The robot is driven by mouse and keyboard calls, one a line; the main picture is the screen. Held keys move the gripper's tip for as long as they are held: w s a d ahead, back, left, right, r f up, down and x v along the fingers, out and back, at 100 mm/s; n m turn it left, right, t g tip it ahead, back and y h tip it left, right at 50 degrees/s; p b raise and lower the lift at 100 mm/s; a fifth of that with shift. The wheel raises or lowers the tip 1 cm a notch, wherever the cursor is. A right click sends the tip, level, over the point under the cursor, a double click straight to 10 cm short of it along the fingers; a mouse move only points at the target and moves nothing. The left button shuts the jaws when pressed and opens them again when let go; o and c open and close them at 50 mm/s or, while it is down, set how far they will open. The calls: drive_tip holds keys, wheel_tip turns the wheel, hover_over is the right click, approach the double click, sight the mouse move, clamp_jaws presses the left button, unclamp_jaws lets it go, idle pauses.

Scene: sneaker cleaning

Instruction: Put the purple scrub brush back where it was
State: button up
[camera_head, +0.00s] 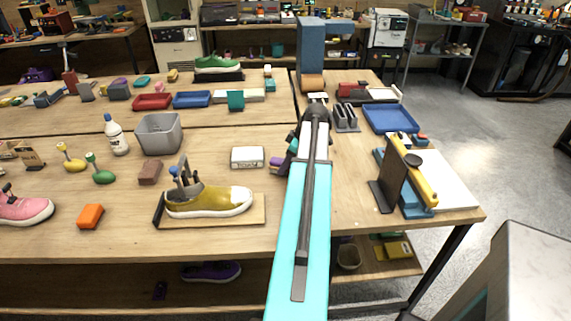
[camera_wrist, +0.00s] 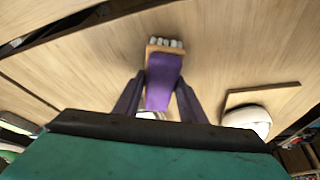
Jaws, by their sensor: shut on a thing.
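The purple scrub brush (camera_wrist: 162,80) is between the two dark fingers of my gripper (camera_wrist: 160,98) in the wrist view. Its pale bristles show at the far end, past the fingertips. My gripper is shut on it. In the head view my turquoise arm hides most of the gripper. A small purple part (camera_head: 276,164) shows at the arm's left side, over the table between the white box and the arm; I cannot tell whether it is the brush or a finger. Whether the bristles touch the wood is unclear.
A mustard sneaker (camera_head: 208,201) with a white toe sits on a wooden board (camera_head: 258,212), left of my arm. A white box (camera_head: 247,157), a grey bin (camera_head: 140,133) and a brown stand (camera_head: 394,184) are nearby. Bare table (camera_head: 220,134) lies behind the white box.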

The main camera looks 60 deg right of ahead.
drive_tip(key=shift+f, duration=0.15)
drive_tip(key=o, duration=1)
drive_tip(key=shift+o, duration=0.2)
drive_tip(key=shift+r, duration=0.2)
drive_tip(key=b+v, duration=0.2)
drive_tip(key=v, duration=1)
drive_tip(key=shift+d, duration=0.1)
